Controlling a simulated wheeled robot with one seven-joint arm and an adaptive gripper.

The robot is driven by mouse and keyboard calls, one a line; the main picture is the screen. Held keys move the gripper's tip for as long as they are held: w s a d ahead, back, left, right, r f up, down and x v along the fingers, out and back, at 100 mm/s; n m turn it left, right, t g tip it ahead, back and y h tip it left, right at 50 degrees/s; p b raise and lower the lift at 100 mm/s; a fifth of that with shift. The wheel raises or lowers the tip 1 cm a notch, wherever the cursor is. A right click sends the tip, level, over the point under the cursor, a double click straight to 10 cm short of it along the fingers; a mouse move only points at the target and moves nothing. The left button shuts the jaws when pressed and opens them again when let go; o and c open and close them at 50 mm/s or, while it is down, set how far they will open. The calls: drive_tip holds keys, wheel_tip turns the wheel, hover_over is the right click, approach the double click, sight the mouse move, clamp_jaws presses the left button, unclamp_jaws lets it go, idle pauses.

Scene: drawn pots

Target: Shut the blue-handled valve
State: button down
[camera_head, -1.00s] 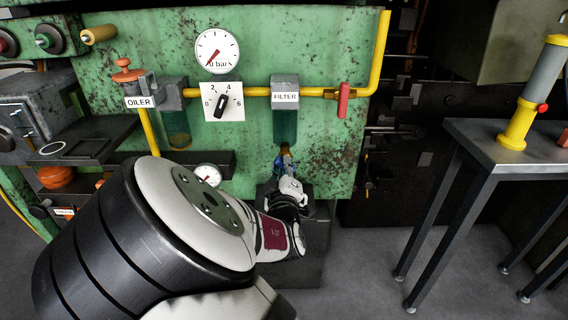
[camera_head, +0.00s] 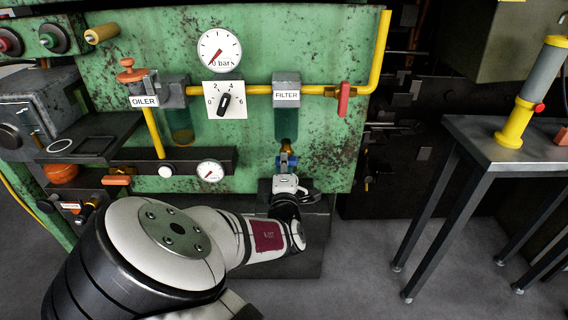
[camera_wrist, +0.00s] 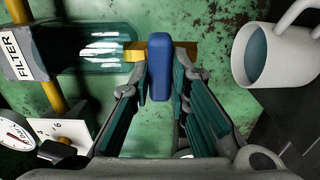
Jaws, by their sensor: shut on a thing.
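The blue-handled valve sits on a short brass fitting under the glass filter bowl (camera_head: 286,125). Its blue handle (camera_head: 288,161) shows just above my gripper in the head view and lies across the upright brass fitting. In the wrist view the blue handle (camera_wrist: 160,68) is between my two fingers and crosses the brass fitting (camera_wrist: 185,50). My gripper (camera_wrist: 161,85) is shut on the handle, with a finger pad against each side. In the head view my gripper (camera_head: 286,175) partly hides the valve's lower end.
A white mug (camera_wrist: 285,55) is close to the right in the wrist view. A red handle (camera_head: 343,99) sits on the yellow pipe (camera_head: 255,91), right of the filter. A selector dial (camera_head: 224,100) and gauge (camera_head: 219,50) are upper left. A metal table (camera_head: 500,150) stands right.

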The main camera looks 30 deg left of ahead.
idle(0.4)
drive_tip(key=c, duration=1.5)
unclamp_jaws()
drive_tip(key=shift+r, duration=0.1)
